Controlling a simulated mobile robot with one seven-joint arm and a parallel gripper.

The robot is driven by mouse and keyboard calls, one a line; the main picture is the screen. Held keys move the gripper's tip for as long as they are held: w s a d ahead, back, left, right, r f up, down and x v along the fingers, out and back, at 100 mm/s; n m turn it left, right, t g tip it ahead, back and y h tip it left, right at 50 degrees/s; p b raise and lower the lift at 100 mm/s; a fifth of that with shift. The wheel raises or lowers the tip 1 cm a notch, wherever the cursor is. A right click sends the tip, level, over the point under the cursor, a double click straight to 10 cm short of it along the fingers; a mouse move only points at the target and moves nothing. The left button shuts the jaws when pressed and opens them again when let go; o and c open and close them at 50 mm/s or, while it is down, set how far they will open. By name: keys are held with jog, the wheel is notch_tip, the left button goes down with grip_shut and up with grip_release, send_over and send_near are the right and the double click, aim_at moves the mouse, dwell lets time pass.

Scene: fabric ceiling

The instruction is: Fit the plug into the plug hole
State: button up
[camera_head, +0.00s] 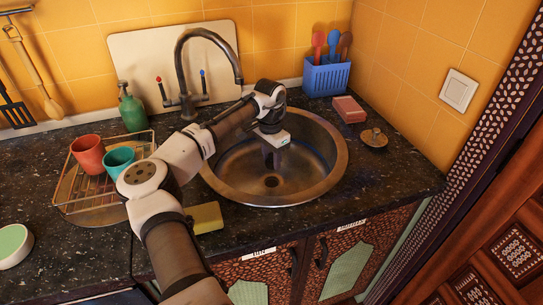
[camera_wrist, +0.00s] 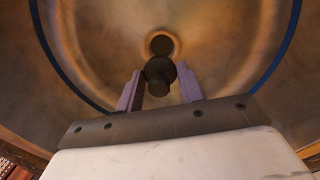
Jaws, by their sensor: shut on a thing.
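My gripper (camera_head: 272,160) reaches down into the round metal sink (camera_head: 216,182), pointing at its floor. In the wrist view my gripper (camera_wrist: 160,88) is shut on a small dark round plug (camera_wrist: 158,76), held between the two fingertips. The plug hole (camera_head: 271,181) is a dark round opening in the sink floor, a little below the fingertips in the head view. In the wrist view the plug hole (camera_wrist: 161,44) shows just beyond the plug, which overlaps its near edge. The plug looks apart from the hole; the exact height is hard to tell.
A tap (camera_head: 184,75) stands behind the sink. A yellow sponge (camera_head: 207,217) lies by the front left rim. A wire rack (camera_head: 75,205) with two cups is at left. A pink sponge (camera_head: 348,109), a brass-coloured lidded object (camera_head: 374,138) and a blue utensil basket (camera_head: 327,79) are at right.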

jog(key=b, duration=0.1)
send_over(274, 186)
jog(key=shift+w+a+f, duration=0.15)
jog(key=shift+f, duration=0.9)
jog(key=shift+w+a+f, duration=0.1)
jog(key=shift+f, duration=0.9)
jog(key=shift+w+a+f, duration=0.15)
jog(key=shift+f, duration=0.9)
jog(key=shift+f+p, duration=0.2)
jog(key=shift+p, duration=0.35)
jog(key=shift+s+d+f, duration=0.15)
jog(key=shift+s+f, duration=0.05)
jog(key=shift+f, duration=0.4)
jog(key=shift+s+d+f, duration=0.1)
jog(key=shift+s+f, duration=0.05)
jog(key=shift+f, duration=0.4)
jog(key=o, duration=1.6)
jog(key=shift+d, duration=0.1)
jog(key=shift+r, duration=0.2)
jog(key=shift+w+r+p, duration=0.15)
jog(key=shift+r+p, duration=0.9)
jog(key=shift+p, duration=0.05)
jog(key=shift+w+r+p, duration=0.15)
jog(key=shift+r+p, duration=0.85)
jog(key=shift+p, duration=0.05)
jog(key=shift+r, duration=0.25)
jog(key=shift+a, duration=0.2)
